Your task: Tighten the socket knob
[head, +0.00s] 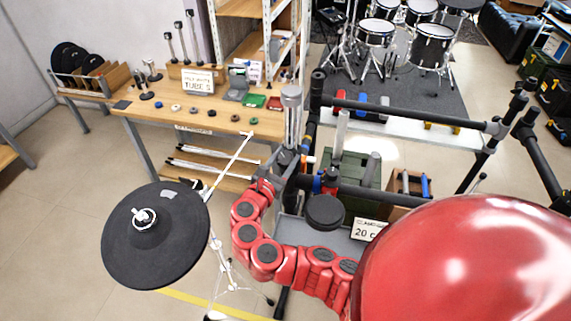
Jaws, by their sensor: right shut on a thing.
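My right gripper (287,158) is at the dark rack's left corner, by the base of an upright silver tube (292,100). Its red arm reaches up to there from the lower right. It is shut on a small part at the socket, which I take as the socket knob. The fingers and the wrist mostly hide the knob, so its turn cannot be read. The tube stands upright above the gripper. My left gripper is not in view.
A black cymbal pad (150,262) on a stand is at lower left. A wooden workbench (200,112) with small coloured parts is behind. Dark rack bars (410,118) run to the right. A round black pad (325,212) is close to my right arm.

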